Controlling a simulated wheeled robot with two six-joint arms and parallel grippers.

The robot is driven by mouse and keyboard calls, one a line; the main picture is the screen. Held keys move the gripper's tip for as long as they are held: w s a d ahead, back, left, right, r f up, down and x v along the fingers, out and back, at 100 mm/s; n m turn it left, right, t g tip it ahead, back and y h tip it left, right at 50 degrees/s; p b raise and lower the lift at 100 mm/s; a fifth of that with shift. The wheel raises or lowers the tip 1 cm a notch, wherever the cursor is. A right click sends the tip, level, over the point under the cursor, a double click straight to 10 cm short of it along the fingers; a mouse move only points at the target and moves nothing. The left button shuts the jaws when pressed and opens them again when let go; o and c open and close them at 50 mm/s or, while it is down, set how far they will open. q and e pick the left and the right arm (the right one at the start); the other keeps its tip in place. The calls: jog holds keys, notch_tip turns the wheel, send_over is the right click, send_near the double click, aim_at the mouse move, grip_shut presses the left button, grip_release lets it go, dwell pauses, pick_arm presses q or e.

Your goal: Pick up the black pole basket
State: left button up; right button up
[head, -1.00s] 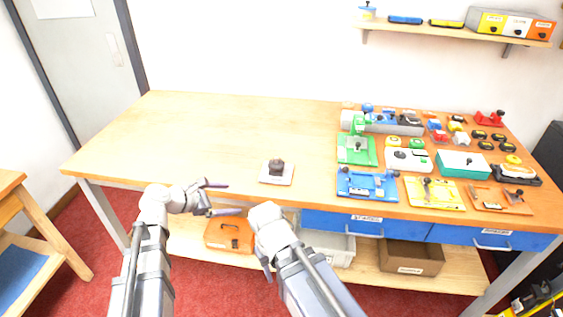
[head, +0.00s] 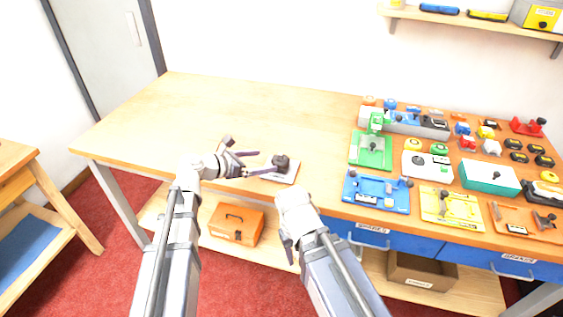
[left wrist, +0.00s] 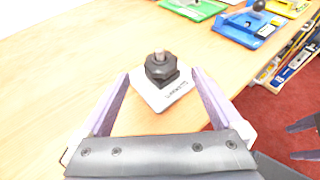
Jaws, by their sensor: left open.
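The black pole basket (head: 281,163) is a small dark, faceted piece with a short stub on top. It stands upright on a white labelled plate (head: 287,178) near the table's front edge. It also shows in the left wrist view (left wrist: 161,68). My left gripper (head: 265,161) is open and empty just left of it, with its fingertips close to the piece. In the left wrist view the piece lies ahead, between the lines of the two fingers. My right gripper (left wrist: 304,140) hangs lower, in front of the table edge, with its fingers apart and empty.
Coloured fixtures crowd the table's right side, among them a green one (head: 370,150), a blue one (head: 376,192) and a yellow one (head: 452,205). An orange toolbox (head: 237,223) and a brown box (head: 421,270) sit on the lower shelf. The table's left part is clear.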

aim_at(276, 160)
pick_arm(q)
jog(key=shift+b+x, duration=1.15)
jog(key=shift+x, duration=1.7)
jog(key=shift+s+a+f, duration=0.1)
jog(key=shift+f, duration=0.05)
jog(key=c, duration=1.3)
notch_tip(276, 160, up, 10)
jog(key=p, duration=1)
